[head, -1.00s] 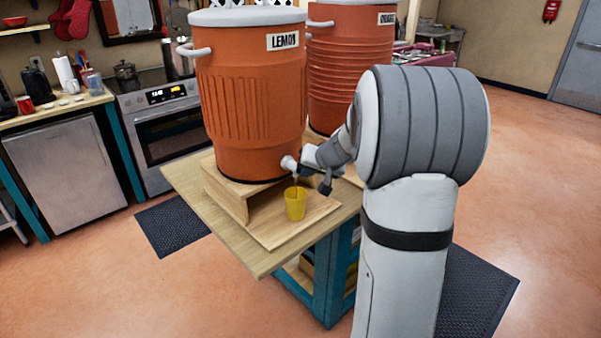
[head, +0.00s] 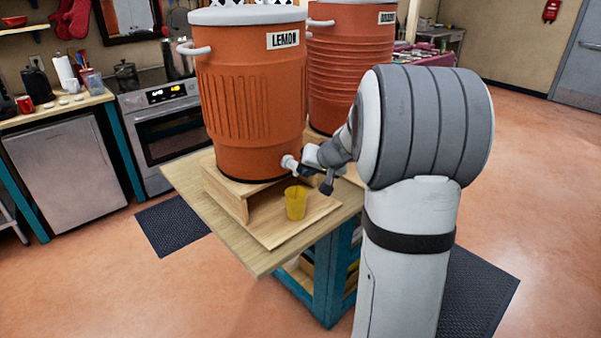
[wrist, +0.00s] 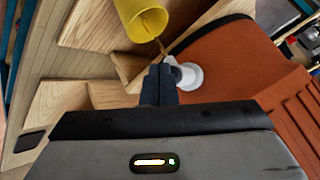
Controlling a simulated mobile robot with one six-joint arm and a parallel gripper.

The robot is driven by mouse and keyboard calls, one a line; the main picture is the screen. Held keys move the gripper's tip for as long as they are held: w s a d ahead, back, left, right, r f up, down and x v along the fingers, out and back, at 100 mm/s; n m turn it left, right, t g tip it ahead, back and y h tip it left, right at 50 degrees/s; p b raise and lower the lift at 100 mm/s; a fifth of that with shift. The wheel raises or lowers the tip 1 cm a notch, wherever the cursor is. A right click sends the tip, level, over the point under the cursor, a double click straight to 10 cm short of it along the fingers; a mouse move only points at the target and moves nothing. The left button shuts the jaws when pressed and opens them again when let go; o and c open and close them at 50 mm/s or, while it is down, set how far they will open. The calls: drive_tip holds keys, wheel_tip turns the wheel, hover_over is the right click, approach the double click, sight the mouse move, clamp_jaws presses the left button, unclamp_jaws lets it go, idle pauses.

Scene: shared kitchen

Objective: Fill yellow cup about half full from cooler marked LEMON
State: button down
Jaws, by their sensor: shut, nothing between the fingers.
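The orange cooler marked LEMON (head: 250,110) stands on a wooden riser, its white spigot (head: 290,163) low on its front right. The yellow cup (head: 296,203) stands upright on the wooden board below the spigot. In the wrist view the cup (wrist: 143,18) shows its open mouth, with amber liquid inside; the exact level is hard to read. A thin amber streak shows there between spigot and cup; in the head view I cannot make out a stream. My gripper (wrist: 160,88) is shut and empty, its fingertips at the spigot (wrist: 186,75). It also shows in the head view (head: 318,178).
A second orange cooler (head: 355,70) with a partly blurred label stands behind, to the right. The wooden table (head: 215,225) has bare board left of the cup. A stove (head: 165,125) and counter are at the back left.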

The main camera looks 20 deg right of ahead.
drive_tip(key=shift+s+d+b, duration=0.25)
drive_tip(key=shift+s+b, duration=0.15)
drive_tip(key=shift+s, duration=0.3)
drive_tip(key=s+b, duration=0.1)
drive_tip(key=s+d+b, duration=0.1)
drive_tip(key=s, duration=0.1)
drive_tip(key=s+b, duration=0.1)
drive_tip(key=shift+s+d, duration=0.35)
